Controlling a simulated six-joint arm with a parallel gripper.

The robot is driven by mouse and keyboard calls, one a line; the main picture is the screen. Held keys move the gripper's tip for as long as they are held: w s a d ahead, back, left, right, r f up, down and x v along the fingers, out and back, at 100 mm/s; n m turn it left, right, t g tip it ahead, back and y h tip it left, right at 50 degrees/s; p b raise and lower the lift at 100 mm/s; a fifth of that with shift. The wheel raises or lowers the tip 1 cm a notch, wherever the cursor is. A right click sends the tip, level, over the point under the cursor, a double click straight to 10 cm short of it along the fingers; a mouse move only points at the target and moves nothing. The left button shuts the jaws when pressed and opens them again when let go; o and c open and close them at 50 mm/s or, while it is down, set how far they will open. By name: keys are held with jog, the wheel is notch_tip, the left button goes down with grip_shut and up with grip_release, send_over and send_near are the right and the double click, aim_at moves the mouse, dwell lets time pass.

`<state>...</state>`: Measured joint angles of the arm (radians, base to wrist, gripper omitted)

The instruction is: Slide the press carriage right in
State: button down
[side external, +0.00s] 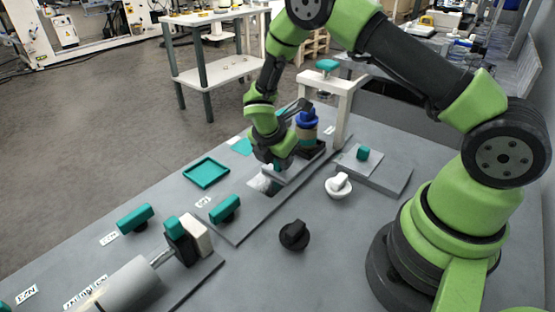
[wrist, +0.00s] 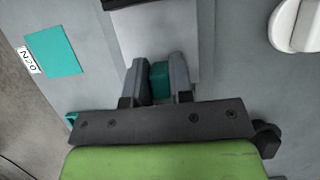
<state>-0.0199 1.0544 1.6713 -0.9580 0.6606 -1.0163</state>
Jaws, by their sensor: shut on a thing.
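The press is a white arch (side external: 338,92) with a teal top handle (side external: 327,64), at the far end of a long grey base plate (side external: 245,222). The carriage (side external: 297,168) is a light plate on that base. At its arch end is a dark holder (side external: 314,149) with a tan, blue-topped piece (side external: 306,120). My gripper (side external: 274,166) is down at the carriage's near end. In the wrist view, my gripper (wrist: 157,72) is shut on the teal carriage handle (wrist: 160,84), with the light carriage plate (wrist: 157,40) beyond. The handle is mostly hidden in the side view.
A teal block (side external: 225,208) stands on the base's near end. A white knob (side external: 339,186), a black knob (side external: 294,235) and a plate with a teal knob (side external: 372,170) lie to the right. A teal tray (side external: 206,172) is at left, a roller unit (side external: 130,285) in front.

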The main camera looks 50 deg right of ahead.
jog(key=c, duration=1)
grip_release()
jog(key=v, duration=1)
